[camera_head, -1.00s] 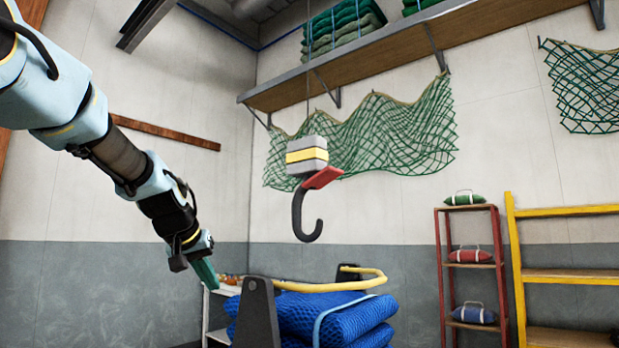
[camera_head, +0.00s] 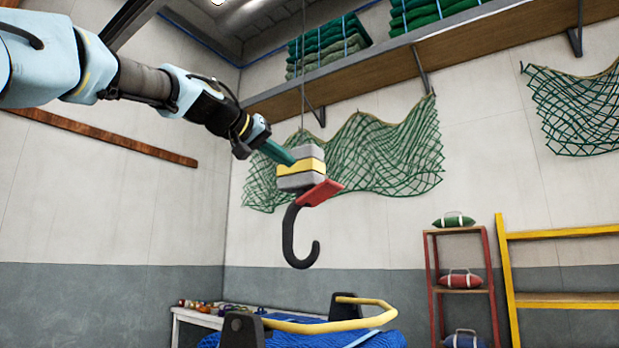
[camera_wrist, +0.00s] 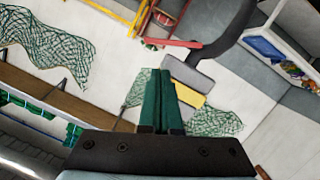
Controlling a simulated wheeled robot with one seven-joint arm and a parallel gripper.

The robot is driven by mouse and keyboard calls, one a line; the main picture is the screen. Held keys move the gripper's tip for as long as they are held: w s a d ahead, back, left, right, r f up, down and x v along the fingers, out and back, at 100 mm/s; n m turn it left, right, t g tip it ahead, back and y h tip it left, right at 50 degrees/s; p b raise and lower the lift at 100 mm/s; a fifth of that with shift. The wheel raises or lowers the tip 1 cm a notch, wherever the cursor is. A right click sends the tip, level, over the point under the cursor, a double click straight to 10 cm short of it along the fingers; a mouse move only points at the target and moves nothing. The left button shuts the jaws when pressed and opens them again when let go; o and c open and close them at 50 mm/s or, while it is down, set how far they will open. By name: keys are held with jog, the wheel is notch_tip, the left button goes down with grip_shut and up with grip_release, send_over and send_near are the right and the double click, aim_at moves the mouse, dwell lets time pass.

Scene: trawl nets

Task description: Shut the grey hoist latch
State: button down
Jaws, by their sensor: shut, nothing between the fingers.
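The hoist hook (camera_head: 289,240) is dark and hangs below a block (camera_head: 301,167) of grey with a yellow band. A red flap (camera_head: 318,194), which looks like the latch, juts to the right from the hook's top, clear of its tip; I see no grey latch. My gripper (camera_head: 288,158) is shut and empty, its green fingers at the block's upper left; touching or in front, I cannot tell. In the wrist view the shut fingers (camera_wrist: 160,76) point beside the block (camera_wrist: 190,74), with the red flap (camera_wrist: 180,43) and hook (camera_wrist: 228,40) beyond.
A thin cable (camera_head: 303,75) holds the block from above. Below stand a yellow rail (camera_head: 340,321) and blue bundles (camera_head: 380,339). Green netting (camera_head: 385,150) hangs on the wall behind, under a shelf (camera_head: 440,45). Red and yellow racks stand at the right.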

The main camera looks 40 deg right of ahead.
jog(key=d+p, duration=0.1)
jog(key=p, duration=0.6)
send_near(324, 192)
jog(key=d, duration=0.3)
jog(key=w+d, duration=0.1)
jog(key=shift+d+r, duration=0.35)
jog(key=shift+r, duration=0.05)
jog(key=shift+s+f, duration=0.1)
jog(key=shift+s+f+b, duration=0.1)
jog(key=shift+s+b, duration=0.05)
jog(key=shift+b, duration=0.25)
